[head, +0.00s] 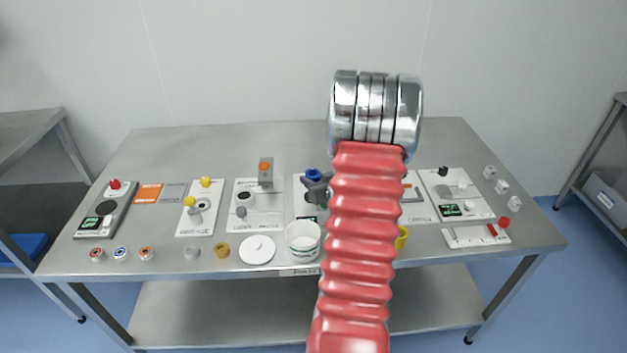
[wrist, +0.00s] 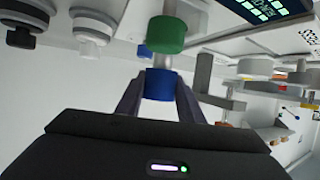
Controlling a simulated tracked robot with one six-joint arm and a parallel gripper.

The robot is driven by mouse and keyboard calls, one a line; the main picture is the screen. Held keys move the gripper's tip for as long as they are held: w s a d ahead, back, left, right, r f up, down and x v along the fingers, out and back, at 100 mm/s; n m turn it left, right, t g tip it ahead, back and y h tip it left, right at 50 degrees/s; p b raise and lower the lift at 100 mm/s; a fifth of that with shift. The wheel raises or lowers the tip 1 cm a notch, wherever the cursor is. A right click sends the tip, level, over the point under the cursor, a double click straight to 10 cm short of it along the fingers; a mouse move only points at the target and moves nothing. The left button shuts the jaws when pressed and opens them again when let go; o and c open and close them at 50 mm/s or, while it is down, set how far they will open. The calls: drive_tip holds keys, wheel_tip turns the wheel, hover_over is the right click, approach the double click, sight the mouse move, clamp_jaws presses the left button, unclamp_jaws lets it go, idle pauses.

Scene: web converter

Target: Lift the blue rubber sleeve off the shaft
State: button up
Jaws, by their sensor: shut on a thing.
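The blue rubber sleeve (wrist: 160,85) is between the two dark fingers of my gripper (wrist: 160,92) in the wrist view, and the gripper is shut on it. A pale metal shaft (wrist: 158,62) shows between the sleeve and a green ring (wrist: 165,35). The sleeve is in line with the shaft and apart from the green ring. How much shaft is inside the sleeve is hidden.
Several white panels with knobs and posts stand on the steel table (head: 150,150). An orange-topped post (head: 265,170) is left of my gripper. A white cup (head: 303,240) and a white disc (head: 257,250) are near the front edge. My arm hides part of the table.

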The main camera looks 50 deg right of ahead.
drive_tip(key=shift+r, duration=1.3)
idle(0.6)
drive_tip(key=shift+r, duration=1.95)
